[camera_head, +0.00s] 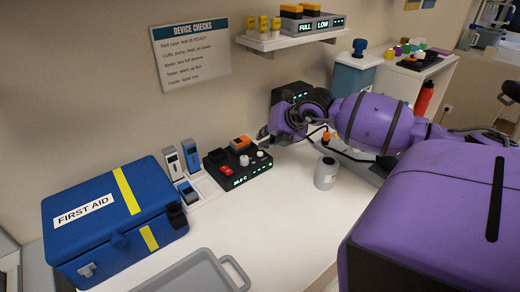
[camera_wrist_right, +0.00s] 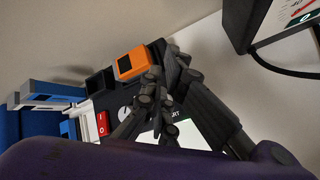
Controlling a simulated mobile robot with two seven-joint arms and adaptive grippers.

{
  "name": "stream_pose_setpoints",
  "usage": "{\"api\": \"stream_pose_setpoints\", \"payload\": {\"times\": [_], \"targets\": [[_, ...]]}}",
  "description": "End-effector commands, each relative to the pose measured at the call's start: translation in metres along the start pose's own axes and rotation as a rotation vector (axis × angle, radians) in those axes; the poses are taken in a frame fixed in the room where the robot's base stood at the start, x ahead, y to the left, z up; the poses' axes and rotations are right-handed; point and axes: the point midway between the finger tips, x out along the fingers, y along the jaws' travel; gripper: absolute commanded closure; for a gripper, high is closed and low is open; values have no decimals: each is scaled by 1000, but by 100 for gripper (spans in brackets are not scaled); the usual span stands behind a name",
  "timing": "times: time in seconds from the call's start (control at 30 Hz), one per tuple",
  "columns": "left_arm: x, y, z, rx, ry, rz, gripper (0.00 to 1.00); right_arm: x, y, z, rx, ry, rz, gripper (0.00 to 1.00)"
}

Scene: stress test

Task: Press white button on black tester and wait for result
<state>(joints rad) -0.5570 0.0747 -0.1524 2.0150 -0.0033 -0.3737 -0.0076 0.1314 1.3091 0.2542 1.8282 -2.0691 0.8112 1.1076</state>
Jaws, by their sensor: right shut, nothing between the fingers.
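The black tester (camera_head: 236,184) stands on the white bench against the wall, with a lit green readout on its front. Its top has a red rocker switch (camera_head: 226,169), a white button (camera_head: 244,160), a pale round knob (camera_head: 260,154) and an orange device (camera_head: 240,143) at the back. My right gripper (camera_head: 264,137) is shut and empty by the tester's back right corner. In the right wrist view the shut fingers (camera_wrist_right: 156,85) are in front of the tester top, beside the orange device (camera_wrist_right: 130,64). They hide part of the panel; contact cannot be told. My left gripper is not in view.
A blue first aid box (camera_head: 80,245) stands left of the tester, with small handheld devices (camera_head: 190,155) between. A grey cup (camera_head: 325,173) stands to the right. A grey tray (camera_head: 195,277) lies at the front. A shelf (camera_head: 290,38) hangs above. The middle bench is clear.

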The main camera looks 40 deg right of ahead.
Motion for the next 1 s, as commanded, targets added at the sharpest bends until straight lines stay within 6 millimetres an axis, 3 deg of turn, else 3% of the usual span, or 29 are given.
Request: {"api": "stream_pose_setpoints", "payload": {"times": [1.0], "targets": [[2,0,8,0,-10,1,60,9,-6,-6,0,1,0,100]]}}
